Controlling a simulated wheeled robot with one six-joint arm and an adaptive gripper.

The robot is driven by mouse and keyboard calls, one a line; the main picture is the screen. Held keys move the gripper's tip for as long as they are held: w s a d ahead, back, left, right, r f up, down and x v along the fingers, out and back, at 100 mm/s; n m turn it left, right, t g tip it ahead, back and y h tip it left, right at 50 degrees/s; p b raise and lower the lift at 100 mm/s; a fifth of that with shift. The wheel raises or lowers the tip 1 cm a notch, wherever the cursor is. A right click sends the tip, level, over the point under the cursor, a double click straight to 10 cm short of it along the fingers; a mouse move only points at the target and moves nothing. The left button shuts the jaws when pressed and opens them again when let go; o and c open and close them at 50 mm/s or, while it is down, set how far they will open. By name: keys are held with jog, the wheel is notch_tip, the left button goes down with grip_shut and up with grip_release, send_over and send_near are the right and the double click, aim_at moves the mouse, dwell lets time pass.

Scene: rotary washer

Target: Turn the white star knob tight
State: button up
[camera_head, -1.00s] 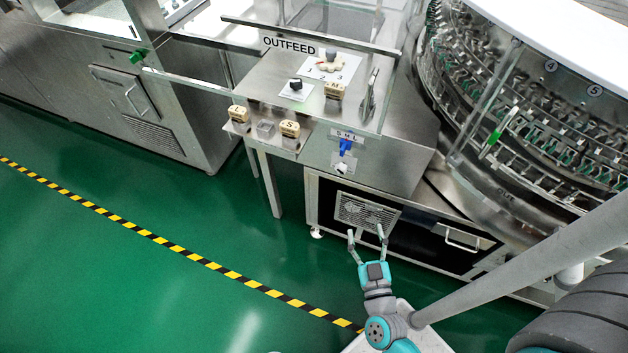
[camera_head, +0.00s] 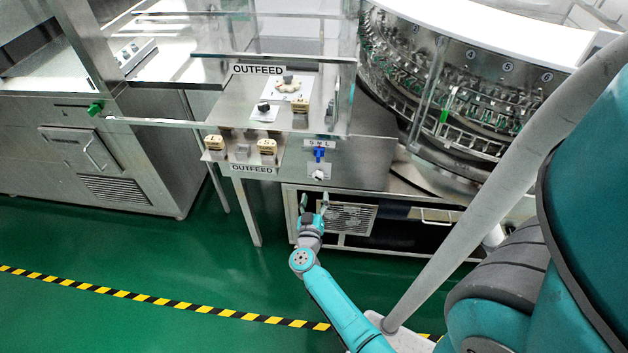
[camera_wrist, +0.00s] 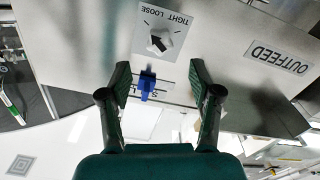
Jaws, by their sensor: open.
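The white star knob (camera_head: 318,175) sits on the steel front panel, below a blue knob. In the wrist view, which is upside down, the star knob (camera_wrist: 162,42) is on a white plate marked TIGHT and LOOSE, with a dark mark on its face. My gripper (camera_head: 314,205) is open and empty, below the star knob in the head view. In the wrist view my gripper (camera_wrist: 159,76) has its fingers spread, and the knob lies beyond the fingertips, apart from them. The knob's exact angle is hard to read.
The blue knob (camera_wrist: 146,83) under an S M L label appears between my fingers in the wrist view. Above stand the OUTFEED shelf with tan blocks (camera_head: 267,146) and a clear guard. A vent grille (camera_head: 348,218) is behind my gripper. Green floor is open at left.

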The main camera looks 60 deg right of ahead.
aim_at(318, 179)
jog(key=x, duration=0.9)
jog(key=shift+w+d, duration=0.1)
jog(key=shift+d, duration=0.05)
jog(key=c, duration=1.1)
